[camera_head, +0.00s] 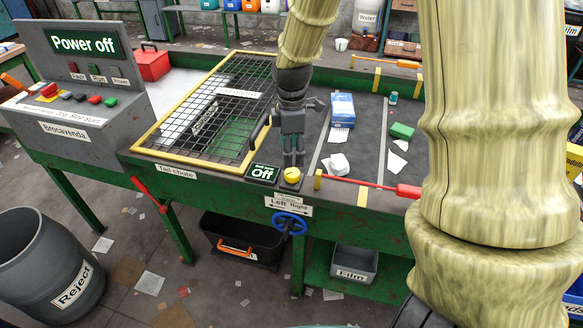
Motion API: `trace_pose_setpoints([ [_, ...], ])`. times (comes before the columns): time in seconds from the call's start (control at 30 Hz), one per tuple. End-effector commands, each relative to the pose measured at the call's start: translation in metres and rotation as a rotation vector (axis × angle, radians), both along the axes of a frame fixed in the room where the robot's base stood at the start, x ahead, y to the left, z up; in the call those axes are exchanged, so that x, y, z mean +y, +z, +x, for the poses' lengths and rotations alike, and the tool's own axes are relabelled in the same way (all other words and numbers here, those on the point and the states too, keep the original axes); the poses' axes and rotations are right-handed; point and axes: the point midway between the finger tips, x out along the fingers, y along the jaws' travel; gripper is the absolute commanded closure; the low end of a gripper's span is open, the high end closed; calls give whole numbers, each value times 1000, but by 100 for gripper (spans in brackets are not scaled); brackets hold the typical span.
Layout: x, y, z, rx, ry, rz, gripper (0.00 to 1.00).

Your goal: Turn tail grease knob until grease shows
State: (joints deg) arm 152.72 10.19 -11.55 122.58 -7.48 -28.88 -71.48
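A yellow knob (291,175) sits on a dark base at the front edge of the green bench, beside a small dark sign (263,173) that reads "Off" in large letters. The smaller line above is too small to read. No grease shows around the knob. My gripper (293,163) points down from above, its fingertips just over or behind the knob. I cannot tell whether they touch it. The fingers look close together with no object seen between them, and their exact opening is unclear.
A blue handwheel (289,222) hangs below a "Left Right" label. A yellow-framed mesh guard (205,110) lies left of my gripper. A red-handled rod (370,186) lies to the right. A blue-white box (342,109) and scraps lie on the belt. A power panel (85,85) reads "Power off".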

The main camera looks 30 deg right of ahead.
Motion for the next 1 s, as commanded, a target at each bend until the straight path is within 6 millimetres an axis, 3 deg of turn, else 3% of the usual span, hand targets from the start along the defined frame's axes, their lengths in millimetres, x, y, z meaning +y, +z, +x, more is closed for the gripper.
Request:
trace_pose_setpoints([
  [0.5,-1,-59,-1,2,-3,1,38],
  [0.7,-1,-72,-1,0,-3,0,38],
  [1.0,-1,-77,-1,-1,-3,0,38],
])
